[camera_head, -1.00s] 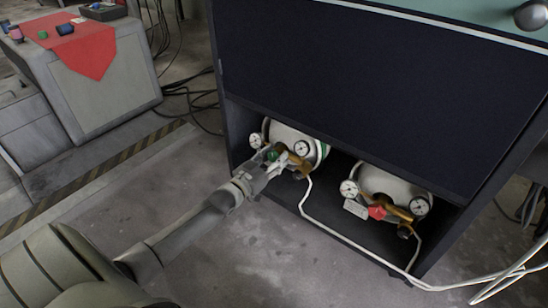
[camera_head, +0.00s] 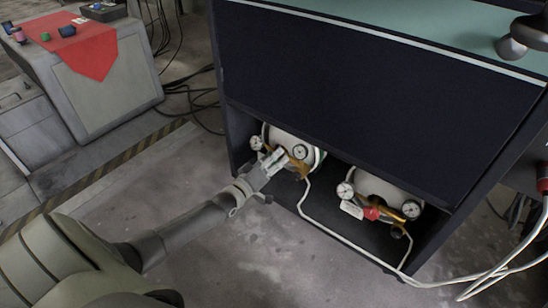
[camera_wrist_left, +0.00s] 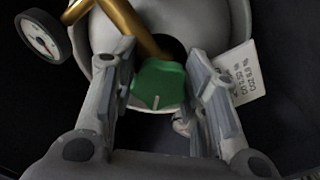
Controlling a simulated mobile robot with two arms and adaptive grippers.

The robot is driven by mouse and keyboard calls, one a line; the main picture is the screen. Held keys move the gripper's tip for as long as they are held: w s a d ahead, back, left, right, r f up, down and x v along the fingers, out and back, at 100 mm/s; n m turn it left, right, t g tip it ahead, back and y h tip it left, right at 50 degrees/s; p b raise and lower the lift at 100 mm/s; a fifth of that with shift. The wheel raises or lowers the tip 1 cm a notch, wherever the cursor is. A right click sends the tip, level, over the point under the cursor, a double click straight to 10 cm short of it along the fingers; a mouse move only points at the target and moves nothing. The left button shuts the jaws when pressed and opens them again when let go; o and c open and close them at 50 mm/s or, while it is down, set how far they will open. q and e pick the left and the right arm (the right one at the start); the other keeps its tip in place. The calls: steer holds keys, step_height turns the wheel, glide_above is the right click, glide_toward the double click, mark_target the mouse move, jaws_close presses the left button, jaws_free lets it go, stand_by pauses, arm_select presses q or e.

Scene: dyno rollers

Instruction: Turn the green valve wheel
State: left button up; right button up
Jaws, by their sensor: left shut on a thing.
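The green valve wheel (camera_wrist_left: 158,84) sits on the brass fitting (camera_wrist_left: 128,22) of the left gas cylinder (camera_head: 296,143), inside the low open bay of the dark cabinet. My left gripper (camera_head: 272,162) reaches into this bay from the left. In the left wrist view its two fingers (camera_wrist_left: 160,75) are on either side of the green wheel, and it is shut on the wheel. In the head view the wheel is hidden by the gripper. My right gripper is not in view.
Pressure gauges (camera_head: 299,152) and a white tag (camera_wrist_left: 233,72) are close to the gripper. A second cylinder (camera_head: 385,190) with a red wheel (camera_head: 371,213) stands to the right. A pale hose (camera_head: 303,203) runs along the bay's front. The cabinet front (camera_head: 350,95) overhangs the bay.

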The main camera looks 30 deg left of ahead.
arm_select(q)
steer(key=n, duration=0.2)
steer(key=shift+n, duration=2)
steer(key=o, duration=1)
steer(key=shift+o, duration=0.2)
steer(key=shift+s, duration=0.15)
steer(key=s, duration=1.1)
steer(key=shift+s+a, duration=0.4)
steer(key=shift+a, duration=0.05)
